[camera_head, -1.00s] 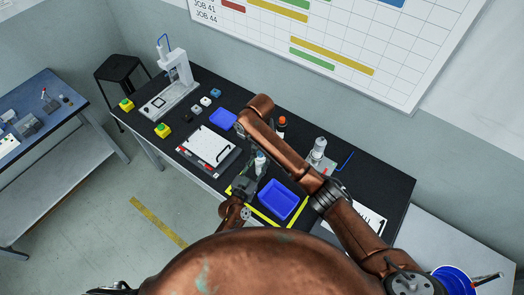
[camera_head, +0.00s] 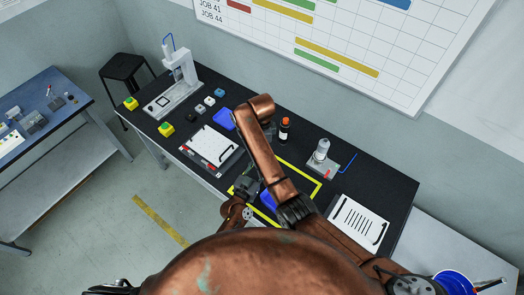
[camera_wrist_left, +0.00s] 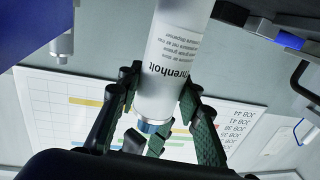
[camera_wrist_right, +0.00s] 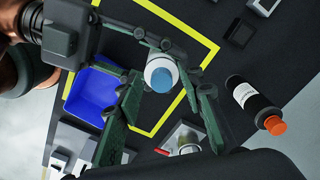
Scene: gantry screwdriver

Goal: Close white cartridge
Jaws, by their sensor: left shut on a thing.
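The white cartridge (camera_wrist_left: 175,70) has a printed label and stands between the fingers of my left gripper (camera_wrist_left: 155,105), which is shut on it. A blue piece (camera_wrist_left: 150,127) shows at its upper end; I cannot tell whether this is a seated cap. In the right wrist view, the blue end (camera_wrist_right: 162,77) and white rim face the camera. My right gripper (camera_wrist_right: 172,85) is open, its fingers on either side of that end in the picture, with visible gaps. In the head view, my right forearm hides the cartridge and right gripper. My left gripper (camera_head: 246,187) is low at the table front.
A blue tray (camera_wrist_right: 97,95) lies inside the yellow outline.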

